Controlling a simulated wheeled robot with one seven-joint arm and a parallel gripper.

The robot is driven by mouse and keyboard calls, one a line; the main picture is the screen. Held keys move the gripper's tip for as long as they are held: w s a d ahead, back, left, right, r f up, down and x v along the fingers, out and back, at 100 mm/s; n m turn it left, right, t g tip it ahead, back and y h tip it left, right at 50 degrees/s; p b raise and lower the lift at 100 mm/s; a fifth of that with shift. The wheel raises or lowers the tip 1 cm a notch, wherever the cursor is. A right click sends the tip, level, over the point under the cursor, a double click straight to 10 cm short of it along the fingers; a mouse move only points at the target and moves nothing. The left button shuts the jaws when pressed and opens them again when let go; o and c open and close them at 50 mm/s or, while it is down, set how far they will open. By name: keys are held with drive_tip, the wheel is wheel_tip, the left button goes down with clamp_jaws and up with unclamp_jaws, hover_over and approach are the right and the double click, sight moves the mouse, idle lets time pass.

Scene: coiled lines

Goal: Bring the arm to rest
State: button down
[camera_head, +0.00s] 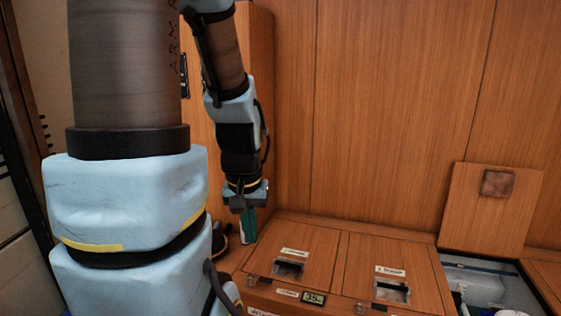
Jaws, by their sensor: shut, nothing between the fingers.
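My gripper (240,206) is at the end of my arm, near the middle of the view, pointing down. It is shut and empty. It hangs in front of the wooden wall, above and left of the wooden lockers. A green and white object (249,226) shows just below and behind the fingers. I cannot tell how far it is from them. My arm's thick upper links fill the left side and hide what is behind them.
Two closed wooden lids (306,246) with recessed handles and labels lie to the right. A raised lid (467,207) leans at the wall beside an open compartment (484,281) with white items inside. A small display (313,298) sits on the front edge. A dark object (219,239) lies below my gripper.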

wheel_tip(320, 180, up, 17)
drive_tip(key=p, duration=1.6)
drive_tip(key=shift+a+p, duration=0.2)
drive_tip(key=shift+p, duration=0.2)
drive_tip(key=shift+s, duration=0.1)
